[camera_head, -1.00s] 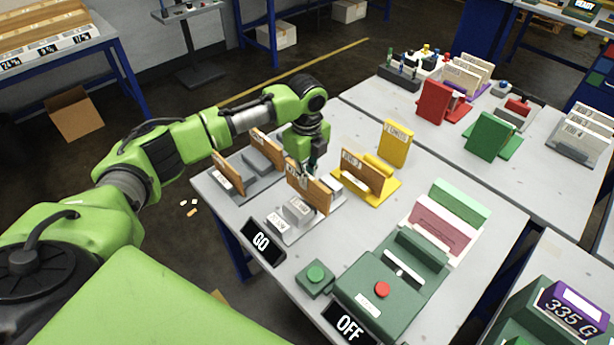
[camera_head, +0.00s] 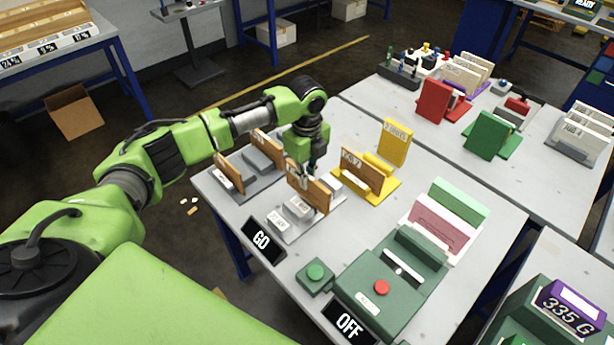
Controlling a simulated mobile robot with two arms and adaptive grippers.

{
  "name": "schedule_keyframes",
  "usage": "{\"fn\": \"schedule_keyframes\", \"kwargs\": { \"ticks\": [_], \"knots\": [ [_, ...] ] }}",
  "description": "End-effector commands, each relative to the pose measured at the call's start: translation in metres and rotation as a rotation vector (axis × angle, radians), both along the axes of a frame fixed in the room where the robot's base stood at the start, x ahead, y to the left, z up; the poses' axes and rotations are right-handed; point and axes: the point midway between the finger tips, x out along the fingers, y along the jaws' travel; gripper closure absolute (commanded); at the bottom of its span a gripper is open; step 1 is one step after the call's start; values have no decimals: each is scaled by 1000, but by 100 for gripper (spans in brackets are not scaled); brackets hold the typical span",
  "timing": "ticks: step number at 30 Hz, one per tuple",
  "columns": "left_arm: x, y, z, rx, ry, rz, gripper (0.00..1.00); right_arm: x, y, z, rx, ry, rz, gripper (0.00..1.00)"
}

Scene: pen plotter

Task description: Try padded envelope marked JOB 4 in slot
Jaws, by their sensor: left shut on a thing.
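My left gripper (camera_head: 309,172) points down at the top edge of a brown padded envelope (camera_head: 309,193) and is shut on it. The envelope stands upright, at or in a light grey holder (camera_head: 298,231) with small pale blocks; I cannot tell whether its bottom edge is seated. Its label is partly covered by the fingers and I cannot read it. Another brown envelope (camera_head: 362,172) stands in a yellow holder. Two more, a left one (camera_head: 228,173) and a right one (camera_head: 267,149), stand at a darker grey holder. My right gripper is out of view.
A green machine (camera_head: 369,309) with a red button and an OFF sign (camera_head: 349,323) stands in front. A green button box (camera_head: 316,277) and a GO sign (camera_head: 262,241) are near the table edge. A yellow folder (camera_head: 396,143) stands behind. Bare table lies between the holders and machine.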

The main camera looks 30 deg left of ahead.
Motion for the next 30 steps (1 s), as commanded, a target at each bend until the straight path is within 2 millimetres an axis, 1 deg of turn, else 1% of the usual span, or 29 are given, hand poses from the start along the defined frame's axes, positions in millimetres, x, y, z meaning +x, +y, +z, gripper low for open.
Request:
{"fn": "schedule_keyframes", "kwargs": {
  "ticks": [16,30],
  "knots": [
    [0,0,-11,0,0,0,100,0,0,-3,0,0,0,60],
    [0,0,-11,0,0,0,100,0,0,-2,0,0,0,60]
  ]
}}
